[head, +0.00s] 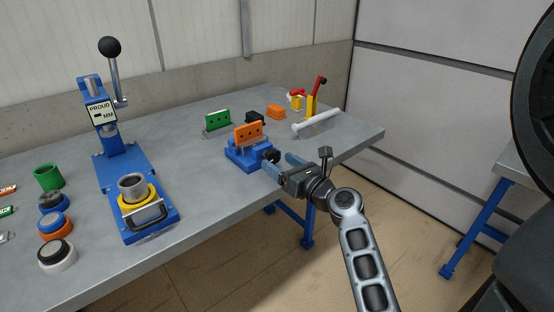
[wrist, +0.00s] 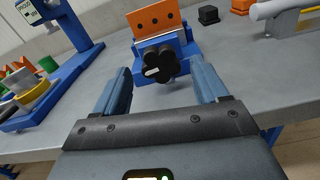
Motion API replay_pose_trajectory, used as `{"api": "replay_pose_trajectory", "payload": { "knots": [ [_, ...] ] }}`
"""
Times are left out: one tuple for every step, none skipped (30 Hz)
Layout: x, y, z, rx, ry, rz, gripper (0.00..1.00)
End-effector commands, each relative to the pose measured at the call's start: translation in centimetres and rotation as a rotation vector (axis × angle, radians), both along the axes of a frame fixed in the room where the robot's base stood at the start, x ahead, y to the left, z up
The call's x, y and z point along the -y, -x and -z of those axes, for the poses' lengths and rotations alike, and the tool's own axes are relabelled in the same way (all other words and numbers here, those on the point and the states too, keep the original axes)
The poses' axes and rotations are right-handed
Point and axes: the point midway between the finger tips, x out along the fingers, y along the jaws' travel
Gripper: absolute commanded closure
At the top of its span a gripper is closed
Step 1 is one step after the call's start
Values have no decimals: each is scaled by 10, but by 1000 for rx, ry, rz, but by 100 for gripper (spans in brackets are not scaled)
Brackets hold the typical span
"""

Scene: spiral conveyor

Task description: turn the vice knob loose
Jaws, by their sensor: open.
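The blue vice (head: 241,152) stands near the front edge of the grey table, with an orange block (head: 249,135) with holes in its jaws. Its black lobed knob (head: 271,156) faces my gripper. In the wrist view the knob (wrist: 159,65) has a pale mark on its face and shows ahead of the fingertips, between their lines. The vice (wrist: 183,50) and the orange block (wrist: 156,19) are behind it. My gripper (head: 281,165) is open, its two blue fingers pointing at the knob. In the wrist view the gripper (wrist: 163,80) holds nothing. Whether a fingertip touches the knob I cannot tell.
A green block (head: 217,120) stands behind the vice at left. A black block (head: 255,117), an orange piece (head: 276,111) and a toggle clamp with a white cylinder (head: 316,121) are behind at right. A blue lever press (head: 130,180) stands at left.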

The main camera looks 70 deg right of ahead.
Motion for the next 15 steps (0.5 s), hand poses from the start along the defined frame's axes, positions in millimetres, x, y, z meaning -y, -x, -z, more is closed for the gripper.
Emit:
{"api": "replay_pose_trajectory", "payload": {
  "knots": [
    [4,-5,-1,0,1,1,27],
    [6,-8,-1,1,1,0,27],
    [7,-11,-1,1,1,0,27],
    [8,-13,-1,1,1,0,27],
    [9,-14,-1,1,-1,0,27],
    [10,-16,0,0,0,0,27],
    [11,-17,0,0,0,0,27],
    [11,-17,0,0,0,0,27],
    [11,-18,0,0,0,0,27],
    [11,-18,0,0,0,0,27],
    [11,-18,0,0,0,0,27],
    [11,-18,0,0,0,0,27],
    [11,-18,0,0,0,0,27],
    [11,-18,0,0,0,0,27],
    [11,-18,0,0,0,0,27]
  ]
}}
